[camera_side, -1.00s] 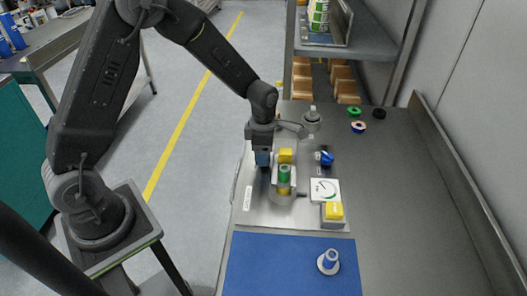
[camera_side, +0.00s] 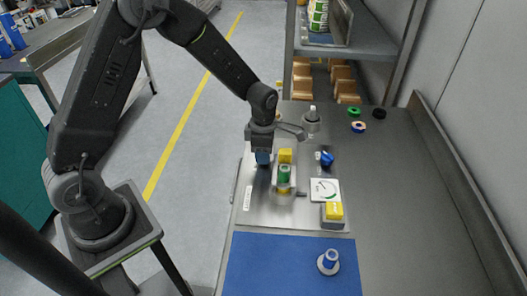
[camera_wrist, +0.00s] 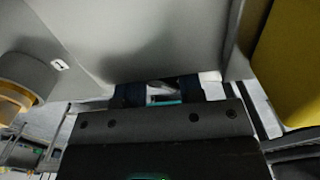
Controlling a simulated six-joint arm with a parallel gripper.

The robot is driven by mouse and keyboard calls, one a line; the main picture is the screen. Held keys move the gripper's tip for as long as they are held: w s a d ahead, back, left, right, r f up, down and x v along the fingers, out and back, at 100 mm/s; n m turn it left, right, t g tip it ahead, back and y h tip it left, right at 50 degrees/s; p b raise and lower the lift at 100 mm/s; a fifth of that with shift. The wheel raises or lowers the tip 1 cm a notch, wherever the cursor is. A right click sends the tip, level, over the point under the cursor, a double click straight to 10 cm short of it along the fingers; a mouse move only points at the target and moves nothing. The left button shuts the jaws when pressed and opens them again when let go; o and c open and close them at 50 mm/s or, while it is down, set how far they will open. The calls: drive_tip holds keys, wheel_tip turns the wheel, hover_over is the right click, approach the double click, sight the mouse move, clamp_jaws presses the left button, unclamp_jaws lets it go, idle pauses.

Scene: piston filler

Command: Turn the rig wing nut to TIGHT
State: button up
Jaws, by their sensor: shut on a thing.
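My gripper (camera_side: 263,158) is at the left side of the filler rig, pointing down beside the yellow block (camera_side: 285,155) and the green-topped cylinder (camera_side: 284,174). In the wrist view its two dark fingers (camera_wrist: 161,95) stand a little apart with a small pale piece between them. I take this piece to be the wing nut (camera_wrist: 160,88), but its shape and any TIGHT mark are hidden. In the side view the fingers and wrist cover the nut.
The rig's pale base plate (camera_side: 256,214) carries a white dial gauge (camera_side: 325,190), a yellow button box (camera_side: 333,212) and a blue knob (camera_side: 327,159). The bench's right side is clear.

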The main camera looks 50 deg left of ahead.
drive_tip(key=shift+m, duration=0.7)
drive_tip(key=o, duration=0.9)
drive_tip(key=shift+r, duration=0.1)
wheel_tip(320, 180, up, 14)
drive_tip(key=shift+f, duration=0.15)
